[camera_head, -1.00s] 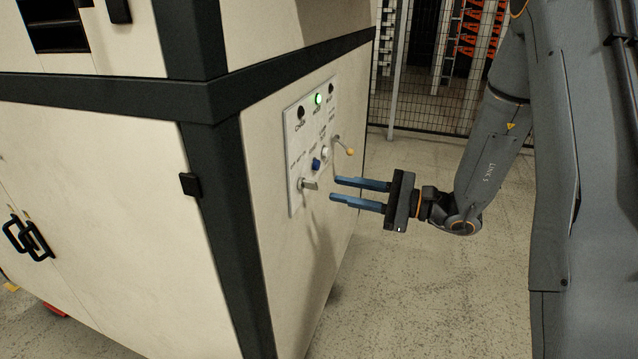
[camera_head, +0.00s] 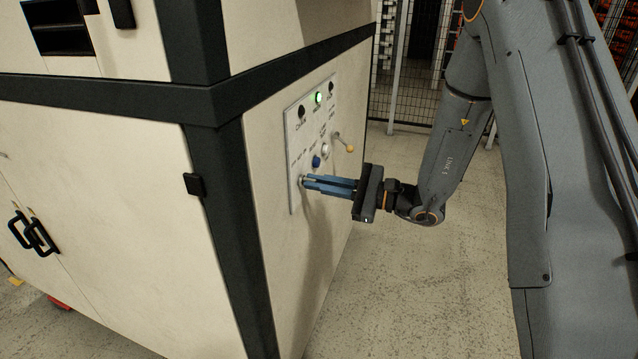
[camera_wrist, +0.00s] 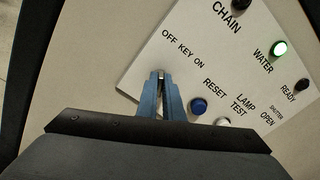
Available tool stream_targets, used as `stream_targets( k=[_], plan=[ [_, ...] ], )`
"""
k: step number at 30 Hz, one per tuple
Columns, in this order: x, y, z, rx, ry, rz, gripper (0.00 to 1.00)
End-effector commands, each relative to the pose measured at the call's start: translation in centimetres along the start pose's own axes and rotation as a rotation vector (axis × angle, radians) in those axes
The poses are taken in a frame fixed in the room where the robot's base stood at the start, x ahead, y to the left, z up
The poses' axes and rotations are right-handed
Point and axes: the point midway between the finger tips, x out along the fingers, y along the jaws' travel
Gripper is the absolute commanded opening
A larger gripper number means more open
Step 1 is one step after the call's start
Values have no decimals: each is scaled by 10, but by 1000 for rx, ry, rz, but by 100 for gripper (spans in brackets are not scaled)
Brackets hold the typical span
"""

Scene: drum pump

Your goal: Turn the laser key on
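The laser key (camera_head: 301,181) is a small metal key at the lower left of the white control panel (camera_head: 297,137) on the machine's side. In the wrist view the key (camera_wrist: 161,75) shows as a small light piece between my fingertips, below the label "OFF KEY ON". My gripper (camera_head: 307,182) has its blue fingers close together, one on each side of the key, and appears shut on it. The fingertips (camera_wrist: 161,78) hide most of the key, so I cannot tell its exact angle.
A blue reset button (camera_wrist: 198,106) and a white lamp-test button (camera_wrist: 223,122) sit just right of the fingers. A lever with a yellow knob (camera_head: 350,148) sticks out farther right. The green water lamp (camera_head: 318,98) is lit.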

Motion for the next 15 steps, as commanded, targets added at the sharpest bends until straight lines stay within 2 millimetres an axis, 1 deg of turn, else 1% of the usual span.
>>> stream_targets(
  k=[8, 15],
  plan=[
    [0, 0, 0, 14, 0, 1, 0],
    [0, 0, 1, 107, 0, 1, 0]
  ],
)
